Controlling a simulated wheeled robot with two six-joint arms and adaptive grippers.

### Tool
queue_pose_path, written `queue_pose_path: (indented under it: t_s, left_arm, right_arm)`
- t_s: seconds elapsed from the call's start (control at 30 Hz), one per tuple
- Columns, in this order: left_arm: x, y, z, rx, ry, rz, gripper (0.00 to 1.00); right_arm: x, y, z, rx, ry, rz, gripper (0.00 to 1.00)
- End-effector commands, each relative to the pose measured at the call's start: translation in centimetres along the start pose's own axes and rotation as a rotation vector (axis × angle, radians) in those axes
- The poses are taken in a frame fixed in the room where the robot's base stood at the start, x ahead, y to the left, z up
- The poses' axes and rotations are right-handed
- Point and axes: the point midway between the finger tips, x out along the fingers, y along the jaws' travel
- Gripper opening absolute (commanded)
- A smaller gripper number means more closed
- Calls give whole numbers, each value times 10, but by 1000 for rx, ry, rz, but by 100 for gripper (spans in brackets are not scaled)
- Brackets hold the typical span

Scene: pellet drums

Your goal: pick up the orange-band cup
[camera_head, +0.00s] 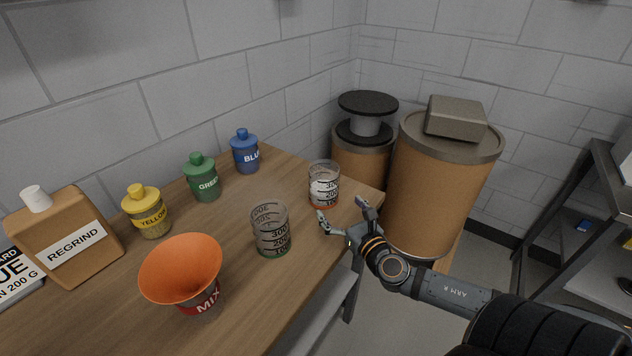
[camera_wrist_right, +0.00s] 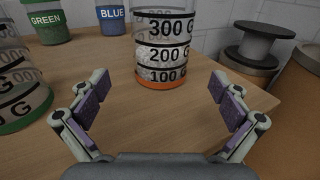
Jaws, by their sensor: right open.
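The orange-band cup (camera_head: 323,184) is a clear measuring cup with black gram marks and an orange base band. It stands upright near the right end of the wooden table. In the right wrist view the orange-band cup (camera_wrist_right: 163,45) is straight ahead, beyond the fingertips and centred between them. My right gripper (camera_head: 342,213) is open and empty, just in front of the cup and apart from it. In the right wrist view the two fingers of my right gripper (camera_wrist_right: 161,104) are spread wide with purple pads. My left gripper is not in view.
A green-band cup (camera_head: 271,230) stands left of the gripper. An orange funnel (camera_head: 180,270) on a MIX container, yellow (camera_head: 148,212), green (camera_head: 202,178) and blue (camera_head: 245,152) bottles and a REGRIND jug (camera_head: 66,240) are further left. Large drums (camera_head: 440,185) stand beyond the table's end.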

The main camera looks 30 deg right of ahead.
Motion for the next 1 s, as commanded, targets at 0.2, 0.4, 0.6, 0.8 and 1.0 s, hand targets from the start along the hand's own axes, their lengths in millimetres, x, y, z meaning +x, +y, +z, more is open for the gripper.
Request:
queue_pose_path:
  t_s: [0.2, 0.4, 0.6, 0.8, 1.0]
  left_arm:
    - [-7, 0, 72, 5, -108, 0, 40]
    - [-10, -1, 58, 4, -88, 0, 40]
    - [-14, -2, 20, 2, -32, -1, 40]
    - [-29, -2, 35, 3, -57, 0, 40]
    - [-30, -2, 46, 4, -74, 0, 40]
  right_arm:
    - [32, -2, 3, 10, -5, -7, 100]
    - [51, -1, 1, 6, -1, -3, 100]
    - [62, -2, 3, 7, -1, -6, 100]
    - [96, -2, 4, 7, -1, -5, 100]
    - [104, 0, 0, 4, 0, -1, 100]
